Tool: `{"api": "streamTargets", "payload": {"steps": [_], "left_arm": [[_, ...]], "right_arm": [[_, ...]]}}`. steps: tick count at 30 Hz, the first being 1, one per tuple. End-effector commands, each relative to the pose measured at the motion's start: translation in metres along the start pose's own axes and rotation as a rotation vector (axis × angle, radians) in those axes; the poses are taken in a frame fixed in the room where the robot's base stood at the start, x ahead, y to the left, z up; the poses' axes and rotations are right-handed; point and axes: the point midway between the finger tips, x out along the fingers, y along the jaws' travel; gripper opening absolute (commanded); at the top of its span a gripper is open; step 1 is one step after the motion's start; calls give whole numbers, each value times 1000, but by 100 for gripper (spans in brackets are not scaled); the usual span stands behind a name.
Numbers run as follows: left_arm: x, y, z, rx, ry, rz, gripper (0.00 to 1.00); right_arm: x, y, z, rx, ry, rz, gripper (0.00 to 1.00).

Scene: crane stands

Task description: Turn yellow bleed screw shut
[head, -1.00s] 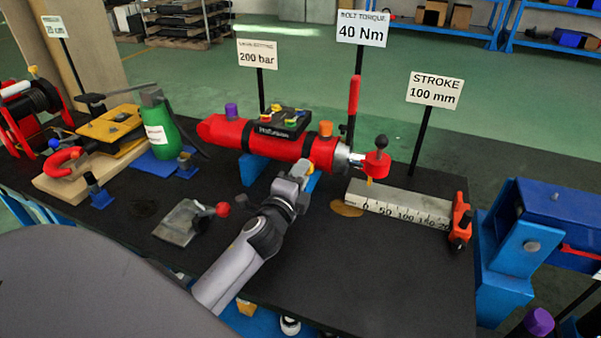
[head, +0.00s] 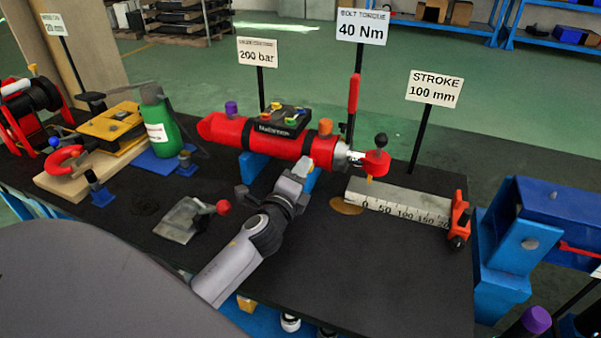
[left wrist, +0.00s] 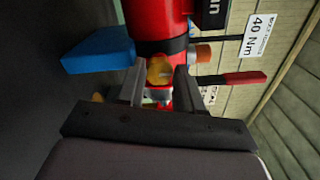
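The red cylinder (head: 280,143) lies across blue supports on the black table. The yellow bleed screw (left wrist: 160,71) shows as a round yellow head on the cylinder's side in the left wrist view. My left gripper (head: 303,168) is at the cylinder's near side in the head view, where its fingers hide the screw. In the left wrist view the fingers (left wrist: 160,84) stand apart, one on each side of the screw head, with what looks like a narrow gap on each side. My right gripper is not in view.
An orange cap (head: 325,127) and a purple cap (head: 231,108) stand on the cylinder. A red lever (head: 353,92) rises near its rod end. A stroke scale (head: 400,202) lies to the right. A grey block with a red-knobbed handle (head: 180,222) lies left of my arm.

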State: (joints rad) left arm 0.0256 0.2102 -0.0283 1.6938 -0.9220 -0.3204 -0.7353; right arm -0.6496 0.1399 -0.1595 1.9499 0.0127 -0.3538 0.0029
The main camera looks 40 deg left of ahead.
Motion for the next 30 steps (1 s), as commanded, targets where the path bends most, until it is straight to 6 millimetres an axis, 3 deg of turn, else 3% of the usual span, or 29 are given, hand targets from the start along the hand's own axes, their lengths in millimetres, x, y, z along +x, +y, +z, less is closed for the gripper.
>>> {"api": "streamTargets", "payload": {"steps": [1, 2, 14, 24, 30], "left_arm": [[1, -2, 1, 1, -2, -4, 52], [1, -2, 1, 0, -2, -4, 58], [-6, 0, 0, -2, 1, 0, 58], [-50, 1, 0, -1, 0, 0, 58], [-67, 0, 0, 0, 0, -2, 58]], "right_arm": [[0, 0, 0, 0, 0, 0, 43], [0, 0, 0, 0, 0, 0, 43], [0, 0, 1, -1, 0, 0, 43], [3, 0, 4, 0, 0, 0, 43], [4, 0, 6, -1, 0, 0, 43]]}}
